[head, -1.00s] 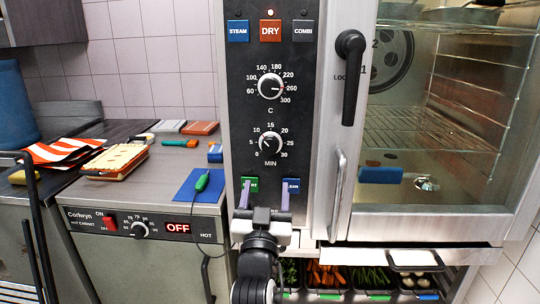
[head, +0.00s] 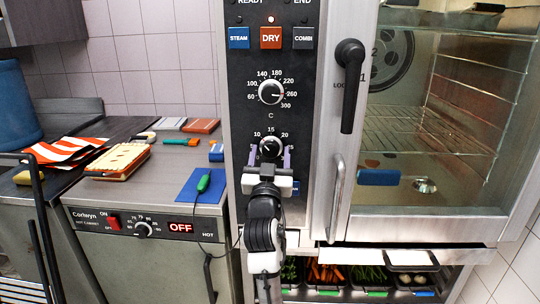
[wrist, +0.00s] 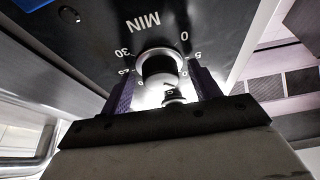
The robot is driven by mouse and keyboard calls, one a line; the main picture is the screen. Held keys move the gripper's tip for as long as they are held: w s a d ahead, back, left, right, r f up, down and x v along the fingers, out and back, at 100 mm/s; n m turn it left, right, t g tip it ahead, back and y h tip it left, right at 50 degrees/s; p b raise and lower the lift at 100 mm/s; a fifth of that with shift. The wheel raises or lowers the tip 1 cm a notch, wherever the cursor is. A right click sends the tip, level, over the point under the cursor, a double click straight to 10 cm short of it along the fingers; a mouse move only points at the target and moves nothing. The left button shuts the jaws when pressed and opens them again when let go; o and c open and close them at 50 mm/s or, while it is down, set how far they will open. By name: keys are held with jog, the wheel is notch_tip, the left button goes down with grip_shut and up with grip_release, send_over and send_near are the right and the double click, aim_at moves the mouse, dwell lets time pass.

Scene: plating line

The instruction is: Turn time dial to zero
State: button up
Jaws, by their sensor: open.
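The time dial (head: 270,147), a black knob with a bright rim marked MIN, is the lower dial on the oven's dark panel. In the wrist view the time dial (wrist: 160,66) is close up, with numbers around it. My gripper (head: 271,158) is open in front of it. One finger is on each side of the dial. I cannot tell if they touch it. The gripper's body hides the lower numbers in the head view. Where the dial's pointer stands is not clear.
The temperature dial (head: 271,92) sits above, under the STEAM, DRY and COMBI buttons (head: 270,38). The oven door handle (head: 348,85) stands out to the right. At left, a hot cabinet (head: 140,226) carries a blue mat (head: 187,190) with a green-handled probe (head: 203,182).

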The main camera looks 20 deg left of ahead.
jog(key=c, duration=0.7)
jog(key=shift+d+n, duration=0.1)
jog(key=shift+n, duration=0.3)
